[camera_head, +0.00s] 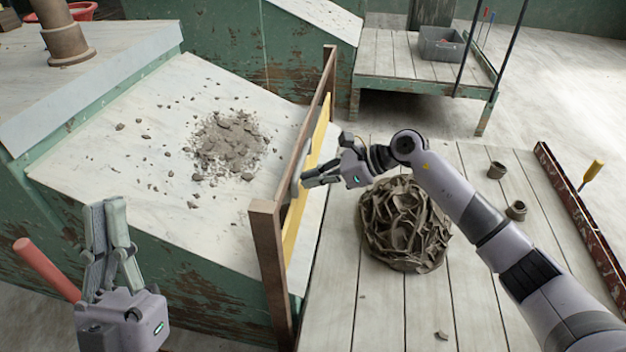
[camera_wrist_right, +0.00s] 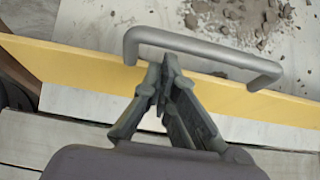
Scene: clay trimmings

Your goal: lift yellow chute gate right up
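The yellow chute gate (camera_head: 304,200) stands between two brown posts at the chute's lower end. It crosses the right wrist view (camera_wrist_right: 60,62) as a long yellow board with a grey bar handle (camera_wrist_right: 205,48). My right gripper (camera_head: 305,180) is at the gate's handle in the head view. In the right wrist view its fingertips (camera_wrist_right: 165,60) are close together beside the handle's bar, with nothing visible between them. I cannot tell whether they touch it. My left gripper (camera_head: 106,205) is raised at the lower left, away from the gate; its finger gap is unclear.
Clay trimmings (camera_head: 228,145) lie on the sloping chute (camera_head: 110,190) behind the gate. A clump of clay strips (camera_head: 403,225) sits on the plank deck (camera_head: 375,310) below my right arm. A red handle (camera_head: 47,270) is beside my left gripper. Small pots (camera_head: 516,210) stand farther right.

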